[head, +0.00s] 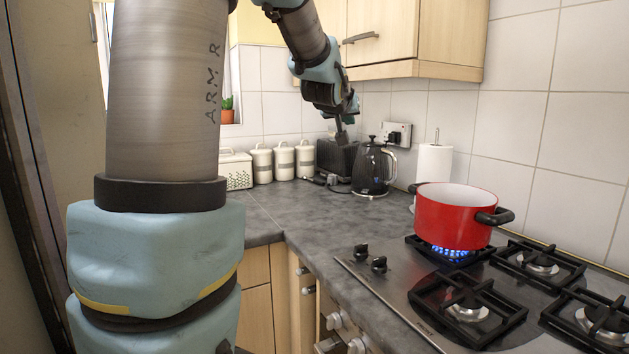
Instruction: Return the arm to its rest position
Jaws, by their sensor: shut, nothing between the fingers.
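My gripper (341,135) is at the end of my raised arm, in the upper middle of the head view. It hangs above the counter, in front of the dark toaster and to the left of the black kettle in the picture. It is small and dark here; its fingers look close together with nothing held. The upper part of my arm fills the left of the view and hides part of the counter and cabinets.
A red pot (454,217) sits on a lit burner of the gas hob (395,285). A black kettle (371,170), toaster (334,157), paper roll (433,172) and canisters (284,161) line the back. Wall cabinets (450,40) hang above. The counter (300,215) in front is clear.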

